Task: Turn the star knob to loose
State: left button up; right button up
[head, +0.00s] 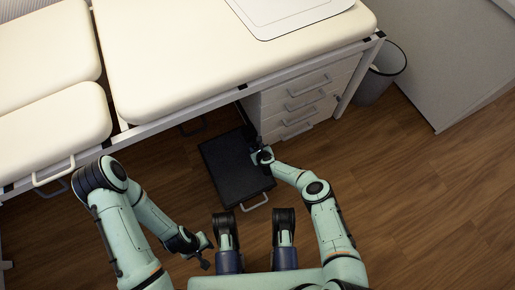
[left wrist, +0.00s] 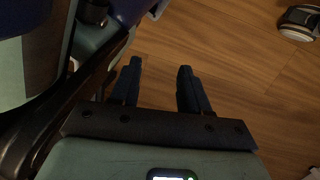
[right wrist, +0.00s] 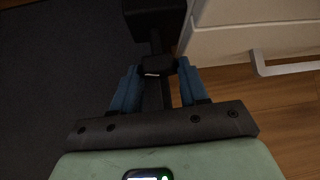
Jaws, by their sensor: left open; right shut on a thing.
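In the right wrist view, a small dark knob (right wrist: 158,66) sits between the two blue fingertips of my right gripper (right wrist: 158,72). A black rod (right wrist: 155,42) runs from it to a black block (right wrist: 155,12). My right gripper is shut on the knob; its star shape is too dark to make out. In the head view, my right gripper (head: 264,157) is at the right edge of a black platform, by the drawers, and mostly covers the knob. My left gripper (head: 206,252) is low over the floor, open and empty; its parted fingers show in the left wrist view (left wrist: 160,75).
The black platform (head: 230,170) with a pale front handle (head: 254,203) lies on the floor. The cream padded table (head: 220,60) stands behind it. White drawers (head: 300,98) are close to the right gripper. A grey bin (head: 377,80) stands at right. The wood floor (head: 420,190) is clear at right.

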jog(key=o, duration=1.1)
jog(key=shift+c, duration=0.2)
jog(key=p+v, duration=0.6)
jog(key=v, duration=0.2)
jog(key=shift+s+r, duration=0.1)
jog(key=shift+r, duration=0.15)
pick_arm(q)
jog(key=w+d+r+m+t+p, duration=0.1)
jog(key=w+d+r+t+p, duration=0.1)
jog(key=w+r, duration=0.7)
jog(key=shift+d+r+t, duration=0.6)
jog(key=shift+r+t, duration=0.3)
jog(key=shift+r, duration=0.15)
pick_arm(e)
jog(key=shift+v, duration=2.45)
pick_arm(q)
jog(key=shift+w, duration=0.1)
pick_arm(e)
jog(key=shift+s+f, duration=0.1)
jog(key=shift+s, duration=0.05)
